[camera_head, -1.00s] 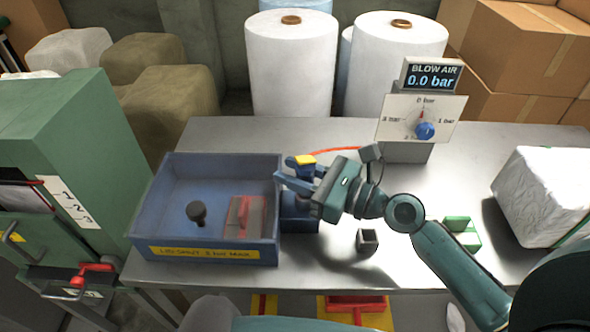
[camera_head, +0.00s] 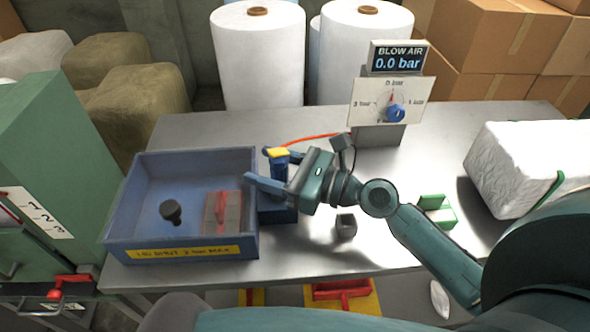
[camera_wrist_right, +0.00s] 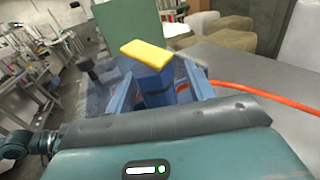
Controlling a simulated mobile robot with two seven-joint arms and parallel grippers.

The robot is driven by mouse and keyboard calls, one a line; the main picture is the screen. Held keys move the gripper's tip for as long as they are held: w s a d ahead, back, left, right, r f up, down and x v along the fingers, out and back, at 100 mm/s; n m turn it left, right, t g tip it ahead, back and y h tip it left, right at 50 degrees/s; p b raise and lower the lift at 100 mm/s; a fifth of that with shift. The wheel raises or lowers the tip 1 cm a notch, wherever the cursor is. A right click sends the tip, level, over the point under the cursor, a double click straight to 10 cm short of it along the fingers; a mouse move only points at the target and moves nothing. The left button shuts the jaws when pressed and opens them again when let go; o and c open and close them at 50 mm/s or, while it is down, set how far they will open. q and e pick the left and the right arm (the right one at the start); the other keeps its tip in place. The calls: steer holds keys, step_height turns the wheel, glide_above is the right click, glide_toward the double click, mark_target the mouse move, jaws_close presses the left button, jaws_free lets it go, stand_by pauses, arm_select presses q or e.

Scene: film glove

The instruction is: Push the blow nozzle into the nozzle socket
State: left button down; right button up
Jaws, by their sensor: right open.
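The blow nozzle (camera_head: 279,163) looks like an upright blue body with a flat yellow top, just right of the blue crate. In the right wrist view the nozzle (camera_wrist_right: 153,80) stands between the two fingers. My right gripper (camera_head: 259,165) is open, with one finger on each side of the nozzle; whether either touches it I cannot tell. A blue block (camera_head: 277,208) sits below the nozzle, partly hidden by the gripper. It may be the nozzle socket, but the join between them is hidden. My left gripper is not in view.
The blue crate (camera_head: 122,222) holds a dark knob and a grey-red block. A small grey cup (camera_head: 346,227) and a green holder (camera_head: 438,210) stand on the metal table (camera_head: 300,255). A red hose (camera_head: 312,138) runs behind the gripper. The gauge display (camera_head: 398,57) reads 0.0 bar.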

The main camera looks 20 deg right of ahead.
steer(key=shift+s+d+f, duration=0.15)
arm_select(q)
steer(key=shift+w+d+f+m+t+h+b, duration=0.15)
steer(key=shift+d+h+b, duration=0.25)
steer(key=shift+b, duration=0.75)
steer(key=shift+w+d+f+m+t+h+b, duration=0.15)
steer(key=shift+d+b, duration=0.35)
steer(key=shift+b, duration=0.65)
arm_select(e)
steer(key=v, duration=1.2)
steer(key=shift+s+d, duration=0.25)
steer(key=shift+s, duration=0.05)
